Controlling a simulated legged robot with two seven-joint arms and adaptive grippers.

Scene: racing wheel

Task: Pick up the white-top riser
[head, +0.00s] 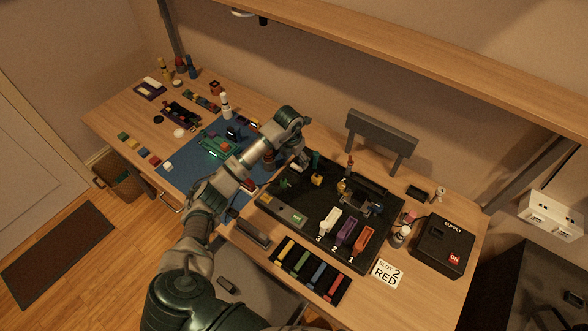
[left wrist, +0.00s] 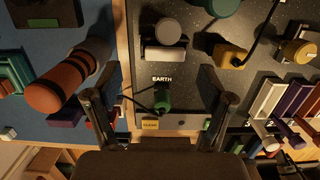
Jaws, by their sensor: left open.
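A white-topped narrow block (head: 330,221) stands at mark 3 on the black board (head: 260,207), left of a purple and an orange one; it looks like the white-top riser. It shows at the right of the left wrist view (left wrist: 266,99). My left gripper (left wrist: 155,105) is open and empty over the board's left edge, left of the white block and apart from it. A grey cylinder on a pale block (left wrist: 165,52) lies just beyond.
The purple block (head: 347,232) and orange block (head: 364,240) stand close beside the white one. A black supply box (head: 443,245) is at the right. A tray of coloured bars (head: 310,270) lies in front. An orange-brown cylinder (left wrist: 62,83) is near the left finger.

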